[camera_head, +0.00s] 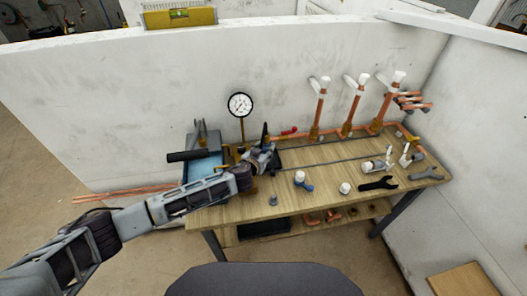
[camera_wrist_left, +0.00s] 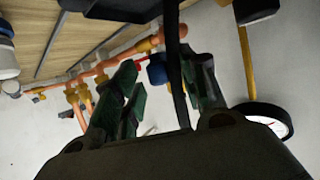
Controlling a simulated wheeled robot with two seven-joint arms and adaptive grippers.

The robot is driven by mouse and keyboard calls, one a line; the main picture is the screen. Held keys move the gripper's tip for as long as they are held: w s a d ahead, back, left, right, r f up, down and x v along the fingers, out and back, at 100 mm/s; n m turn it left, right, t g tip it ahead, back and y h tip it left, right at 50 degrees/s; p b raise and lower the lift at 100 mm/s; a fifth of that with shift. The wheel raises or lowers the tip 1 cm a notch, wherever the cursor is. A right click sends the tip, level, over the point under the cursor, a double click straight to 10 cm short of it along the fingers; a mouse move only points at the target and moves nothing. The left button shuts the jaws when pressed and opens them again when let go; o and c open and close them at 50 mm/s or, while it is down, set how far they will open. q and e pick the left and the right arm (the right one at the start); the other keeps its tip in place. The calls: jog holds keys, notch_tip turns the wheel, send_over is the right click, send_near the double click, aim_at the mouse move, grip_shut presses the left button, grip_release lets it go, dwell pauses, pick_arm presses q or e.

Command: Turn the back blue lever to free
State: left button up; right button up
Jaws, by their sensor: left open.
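My left gripper (camera_head: 262,152) is over the back left part of the workbench (camera_head: 240,212), just below and right of the pressure gauge (camera_head: 240,104). In the left wrist view its green-padded fingers (camera_wrist_left: 160,88) are apart. A blue piece (camera_wrist_left: 157,70), probably the back blue lever, shows between them, with a dark bar beside it. I cannot tell whether either finger touches it. In the head view the gripper largely hides this spot. A red lever (camera_head: 288,131) lies just right of it. My right gripper is not in view.
Copper risers with white tops (camera_head: 320,100) stand at the back right. A blue tray (camera_head: 203,168) is left of the gripper. A white-topped valve with a blue part (camera_head: 303,184), wrenches (camera_head: 380,184) and other fittings lie towards the front and right. White walls enclose the bench.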

pick_arm(q)
grip_shut()
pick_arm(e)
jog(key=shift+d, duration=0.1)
